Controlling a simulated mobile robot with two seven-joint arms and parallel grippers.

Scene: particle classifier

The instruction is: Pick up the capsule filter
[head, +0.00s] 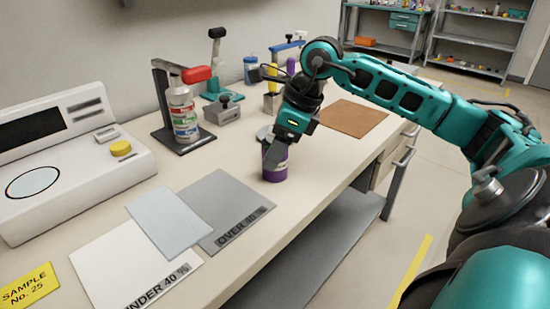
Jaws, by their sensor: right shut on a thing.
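A short cylinder with a purple base and a paler upper part, which looks like the capsule filter (274,172), stands upright on the bench near its front edge. My right gripper (275,153) comes down on it from above and is shut on its upper part, hiding much of its top. The base appears to rest on the bench top. My left gripper is not in view.
A grey "OVER 40" mat (228,195) and a white "UNDER 40" mat (110,265) lie left of the cylinder, with a pale blue sheet (168,222) across them. A stand with a labelled can (183,115) is behind. A brown board (352,118) lies to the right.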

